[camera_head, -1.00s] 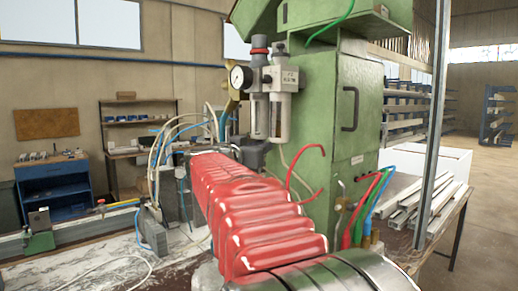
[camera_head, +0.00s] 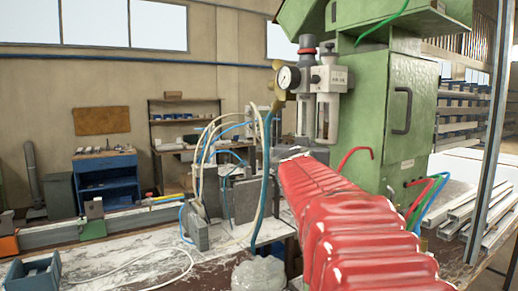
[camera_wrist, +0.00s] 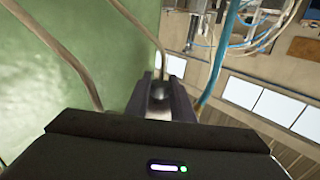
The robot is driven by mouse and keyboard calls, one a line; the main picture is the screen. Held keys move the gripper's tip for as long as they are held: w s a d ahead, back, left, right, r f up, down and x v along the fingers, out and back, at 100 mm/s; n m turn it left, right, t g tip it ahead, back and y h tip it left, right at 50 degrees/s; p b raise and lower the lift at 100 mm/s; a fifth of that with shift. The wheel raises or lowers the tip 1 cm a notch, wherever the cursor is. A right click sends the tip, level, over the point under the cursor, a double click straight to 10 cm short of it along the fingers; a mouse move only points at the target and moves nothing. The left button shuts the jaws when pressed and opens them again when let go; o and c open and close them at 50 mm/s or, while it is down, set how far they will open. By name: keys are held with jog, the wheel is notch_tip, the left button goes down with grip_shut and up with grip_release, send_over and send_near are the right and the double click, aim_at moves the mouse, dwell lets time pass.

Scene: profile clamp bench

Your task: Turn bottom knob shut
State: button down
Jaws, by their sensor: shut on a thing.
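The air filter and regulator unit (camera_head: 322,95) hangs on the green machine in the head view, with a round gauge (camera_head: 289,78), a red-collared top and two bowls. Its underside is partly hidden by my red-sleeved arm. In the wrist view my gripper (camera_wrist: 158,86) points up beside the green panel. Its two dark fingers are closed around a small grey round piece, apparently the bottom knob (camera_wrist: 158,93). Most of the knob is hidden between the fingers, so its turn position cannot be told.
The green cabinet (camera_head: 395,110) stands close on the right, with red, green and blue hoses below. A blue hose (camera_head: 265,185) and pale hoses (camera_head: 207,150) hang left of my arm. A metal post (camera_head: 492,130) stands at right. The dusty bench (camera_head: 130,258) is partly clear.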

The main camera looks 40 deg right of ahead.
jog(key=shift+a+r+n+t+y, duration=0.1)
jog(key=shift+r+n+t+y, duration=0.3)
jog(key=shift+t+y, duration=0.15)
jog(key=shift+f+n+t+y, duration=0.25)
jog(key=shift+f+n, duration=0.05)
jog(key=shift+f, duration=0.25)
jog(key=c, duration=1.5)
grip_release()
jog(key=shift+c, duration=0.2)
